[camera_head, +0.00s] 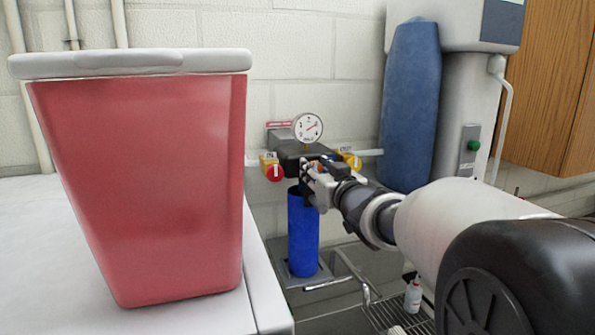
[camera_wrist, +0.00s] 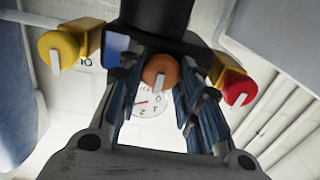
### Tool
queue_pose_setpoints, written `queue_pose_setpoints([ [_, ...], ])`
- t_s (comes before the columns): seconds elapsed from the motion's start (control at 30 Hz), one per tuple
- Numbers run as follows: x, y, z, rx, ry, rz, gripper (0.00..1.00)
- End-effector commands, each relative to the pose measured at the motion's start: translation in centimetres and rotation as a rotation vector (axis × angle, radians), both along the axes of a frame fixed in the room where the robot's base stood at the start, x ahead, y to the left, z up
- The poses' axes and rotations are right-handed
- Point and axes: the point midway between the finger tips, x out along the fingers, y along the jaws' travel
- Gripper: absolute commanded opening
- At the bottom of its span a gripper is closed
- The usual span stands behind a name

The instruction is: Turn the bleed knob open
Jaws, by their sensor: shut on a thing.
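A red knob (camera_head: 275,173) and a yellow knob (camera_head: 353,163) flank the head closely on each side. A blue filter bowl (camera_head: 303,235) hangs below. A big red bin (camera_head: 145,180) stands at left on a white top. A blue cylinder (camera_head: 410,105) stands at the back right.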

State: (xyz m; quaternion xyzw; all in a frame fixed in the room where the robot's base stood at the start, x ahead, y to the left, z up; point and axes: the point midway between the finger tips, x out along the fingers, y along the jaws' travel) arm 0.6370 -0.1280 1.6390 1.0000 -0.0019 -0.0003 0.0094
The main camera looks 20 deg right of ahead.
Motion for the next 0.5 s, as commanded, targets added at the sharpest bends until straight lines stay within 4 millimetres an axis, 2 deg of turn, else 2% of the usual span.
queue_pose_setpoints([
  [0.27, 0.0, 0.08, -0.12, -0.136, -0.002, 0.0, 0.08],
  [0.5, -0.02, 0.18, -0.16, -0.347, -0.003, 0.0, 0.08],
])
